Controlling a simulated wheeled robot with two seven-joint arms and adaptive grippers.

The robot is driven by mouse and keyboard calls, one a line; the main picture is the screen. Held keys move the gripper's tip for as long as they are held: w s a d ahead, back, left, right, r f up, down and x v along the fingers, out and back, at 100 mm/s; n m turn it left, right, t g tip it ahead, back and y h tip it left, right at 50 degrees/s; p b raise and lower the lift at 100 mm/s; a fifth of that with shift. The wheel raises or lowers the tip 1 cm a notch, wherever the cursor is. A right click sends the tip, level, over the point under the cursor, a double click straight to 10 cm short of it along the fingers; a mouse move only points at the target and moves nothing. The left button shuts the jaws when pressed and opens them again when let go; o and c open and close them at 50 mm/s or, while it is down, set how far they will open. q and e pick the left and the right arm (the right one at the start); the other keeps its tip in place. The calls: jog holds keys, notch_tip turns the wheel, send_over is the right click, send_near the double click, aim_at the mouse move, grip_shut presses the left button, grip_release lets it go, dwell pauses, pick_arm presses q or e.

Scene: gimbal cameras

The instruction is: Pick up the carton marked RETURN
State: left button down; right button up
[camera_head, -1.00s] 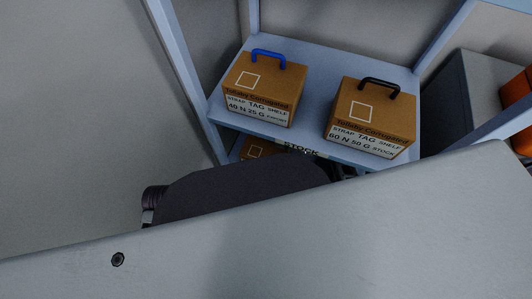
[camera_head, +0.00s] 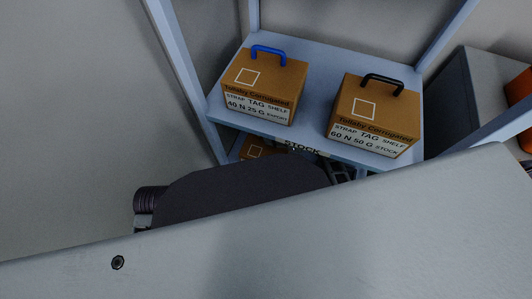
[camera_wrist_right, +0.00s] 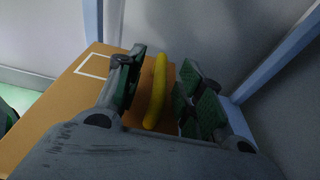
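No word RETURN can be read in either view. In the right wrist view, a brown carton (camera_wrist_right: 60,115) with a white square outline and a yellow strap handle (camera_wrist_right: 157,90) is below my right gripper (camera_wrist_right: 162,95). Its fingers are apart on either side of the yellow handle, with visible gaps. The carton's label is hidden. In the head view, my right gripper (camera_head: 345,173) is mostly hidden at the lower shelf, behind my dark arm. Part of a brown carton (camera_head: 258,148) shows on that shelf. My left gripper is not in view.
The upper shelf (camera_head: 315,88) holds a blue-handled carton (camera_head: 264,90) marked EXPORT and a black-handled carton (camera_head: 373,112) marked STOCK. The shelf edge label (camera_head: 302,147) reads STOCK. Blue-grey posts (camera_head: 187,75) flank the shelves. A grey cabinet (camera_head: 490,85) stands right.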

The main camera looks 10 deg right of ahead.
grip_shut()
dwell(0.3)
dwell(0.4)
